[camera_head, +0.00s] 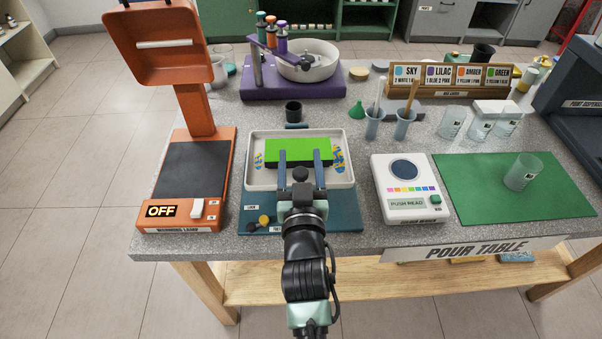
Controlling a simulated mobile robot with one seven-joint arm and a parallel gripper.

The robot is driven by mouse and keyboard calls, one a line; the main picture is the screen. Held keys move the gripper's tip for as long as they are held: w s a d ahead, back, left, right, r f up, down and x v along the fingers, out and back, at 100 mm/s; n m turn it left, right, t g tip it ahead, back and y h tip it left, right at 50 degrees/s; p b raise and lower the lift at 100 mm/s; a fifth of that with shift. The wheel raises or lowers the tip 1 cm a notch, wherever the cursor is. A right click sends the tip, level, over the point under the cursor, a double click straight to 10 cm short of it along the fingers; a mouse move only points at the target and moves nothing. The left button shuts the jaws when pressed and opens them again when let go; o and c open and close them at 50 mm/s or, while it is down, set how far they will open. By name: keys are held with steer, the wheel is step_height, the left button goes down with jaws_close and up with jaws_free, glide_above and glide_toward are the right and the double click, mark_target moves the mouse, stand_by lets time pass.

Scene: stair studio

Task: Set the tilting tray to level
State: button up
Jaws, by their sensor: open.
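The white tray (251,178) sits on a teal base (340,215) at the front middle of the table. A bright green block (270,152) lies in the tray, with blue and yellow marks on the tray floor at right. Whether the tray is level or tilted is hard to tell. A small knob with yellow and black ends (264,220) is on the base's front left, between small labels too small to read surely. My gripper (300,155) is open, its two dark fingers over the tray and green block. It holds nothing, and contact is unclear. My wrist hides the base's front middle.
An orange warming lamp (185,215) showing OFF stands close left. A white push-read device (410,205) stands close right, beside a green mat (480,165) with a clear cup (522,172). A dark cup (293,111) is just behind the tray.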

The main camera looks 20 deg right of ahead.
steer(key=b+v, duration=0.2)
steer(key=v, duration=1)
steer(key=shift+s, duration=0.4)
steer(key=shift+a+r, duration=0.1)
steer(key=w+a+r+t+p, duration=0.2)
steer(key=w+r+t+p, duration=0.15)
steer(key=r, duration=1.35)
steer(key=s+a+r+n+t+y+p, duration=0.1)
steer(key=s+a+r+t, duration=0.1)
steer(key=r, duration=1)
steer(key=s+a+r+n+t+y+p, duration=0.1)
steer(key=s+a+r+t+y, duration=0.1)
steer(key=r, duration=1)
steer(key=s+a+r+n+t+y+p, duration=0.1)
steer(key=s+a+r+t+y, duration=0.1)
steer(key=r, duration=1)
steer(key=s+a, duration=0.1)
steer(key=a, duration=0.1)
steer(key=shift+a+p, duration=0.35)
steer(key=shift+s+t, duration=0.1)
steer(key=shift+t, duration=0.15)
